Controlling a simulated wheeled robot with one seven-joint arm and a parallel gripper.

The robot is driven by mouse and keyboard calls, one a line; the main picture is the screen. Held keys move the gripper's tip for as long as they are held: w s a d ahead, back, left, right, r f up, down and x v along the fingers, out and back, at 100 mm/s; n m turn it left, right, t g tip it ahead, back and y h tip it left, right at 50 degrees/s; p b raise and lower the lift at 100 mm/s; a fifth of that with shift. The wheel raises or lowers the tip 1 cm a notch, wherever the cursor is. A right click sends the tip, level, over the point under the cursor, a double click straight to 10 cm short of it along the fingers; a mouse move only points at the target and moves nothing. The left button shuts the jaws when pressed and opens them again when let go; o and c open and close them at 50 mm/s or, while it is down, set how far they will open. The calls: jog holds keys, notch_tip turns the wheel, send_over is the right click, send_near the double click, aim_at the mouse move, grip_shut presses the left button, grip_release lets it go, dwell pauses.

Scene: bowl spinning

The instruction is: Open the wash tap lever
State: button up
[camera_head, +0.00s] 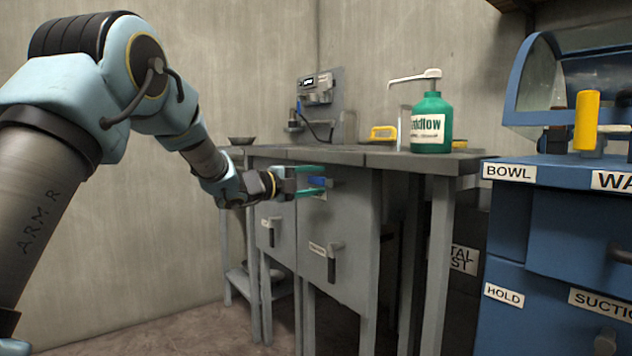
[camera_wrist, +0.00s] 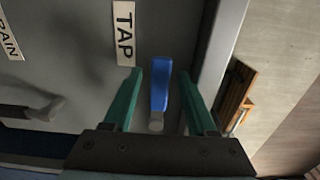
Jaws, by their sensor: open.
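The blue tap lever (camera_wrist: 159,92) sits on the grey cabinet front beside a white TAP label (camera_wrist: 124,32). In the wrist view it lies between the two green fingers of my gripper (camera_wrist: 165,98), with a visible gap to each finger. My gripper is open.
The grey cabinet (camera_head: 345,245) has dark handles (camera_head: 331,262) lower on its front. A green pump bottle (camera_head: 432,125) stands on the worktop above. A blue cabinet (camera_head: 555,230) with BOWL and HOLD labels stands at the right. Beige wall and floor lie left of the cabinet.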

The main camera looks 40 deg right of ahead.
jog(key=a+p, duration=0.1)
jog(key=a, duration=0.9)
jog(key=shift+w+a, duration=0.25)
jog(key=shift+w, duration=0.05)
